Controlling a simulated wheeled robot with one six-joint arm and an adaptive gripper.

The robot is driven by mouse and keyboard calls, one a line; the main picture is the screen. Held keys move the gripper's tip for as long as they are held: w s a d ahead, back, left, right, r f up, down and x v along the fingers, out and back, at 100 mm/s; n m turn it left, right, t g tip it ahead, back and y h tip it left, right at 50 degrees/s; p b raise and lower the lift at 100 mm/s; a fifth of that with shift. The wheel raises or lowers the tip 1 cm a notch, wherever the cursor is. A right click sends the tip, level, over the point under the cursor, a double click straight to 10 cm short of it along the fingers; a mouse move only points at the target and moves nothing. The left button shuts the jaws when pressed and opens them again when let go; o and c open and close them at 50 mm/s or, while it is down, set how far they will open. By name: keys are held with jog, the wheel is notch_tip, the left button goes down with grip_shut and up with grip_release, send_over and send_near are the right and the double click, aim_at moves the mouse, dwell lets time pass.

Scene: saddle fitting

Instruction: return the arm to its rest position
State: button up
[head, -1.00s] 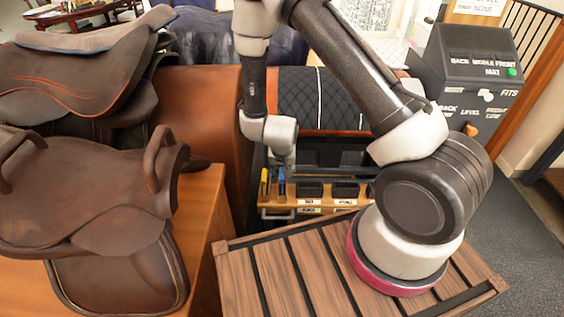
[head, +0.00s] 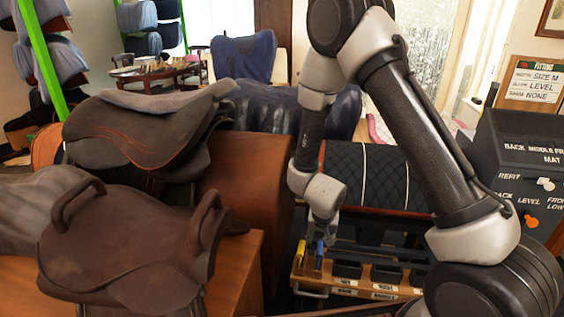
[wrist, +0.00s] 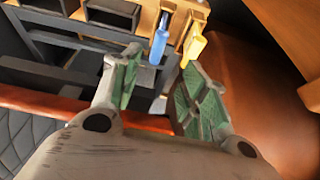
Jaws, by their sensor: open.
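My arm is bent upward in the head view, with its forearm hanging down near the middle. My gripper (wrist: 160,92) is open and empty in the wrist view, its two green-padded fingers apart. It points toward a wooden tool rack (head: 345,286). A blue-handled tool (wrist: 160,40) and a yellow-handled tool (wrist: 194,45) stand in the rack just beyond the fingertips, touching neither as far as I can see. In the head view the gripper's fingers are small and mostly hidden below the wrist.
Brown saddles (head: 135,250) stand at the left. A black quilted pad (head: 365,178) lies behind the rack. A dark box with switches (head: 525,165) stands at the right, below a fitting card (head: 535,83). A blue covered chair (head: 245,57) is farther back.

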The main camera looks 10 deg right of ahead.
jog(key=s+a+n+g+y, duration=0.1)
jog(key=s+a+g+y, duration=0.1)
jog(key=s+a+g, duration=0.3)
jog(key=s+d+r+n+y, duration=0.2)
jog(key=s+r, duration=0.3)
jog(key=r, duration=0.3)
jog(key=s+d+r+t+h, duration=0.1)
jog(key=s+d+r, duration=0.3)
jog(key=r, duration=0.5)
jog(key=s+d+r+t+h, duration=0.1)
jog(key=s+d+r, duration=0.3)
jog(key=d+r, duration=0.5)
jog(key=s+d+r+t, duration=0.3)
jog(key=d+r, duration=0.3)
jog(key=r, duration=0.5)
jog(key=shift+s+d+r+n+h, duration=0.2)
jog(key=shift+s+d+n+h, duration=0.1)
jog(key=shift+s+n+h, duration=0.15)
jog(key=shift+c, duration=0.2)
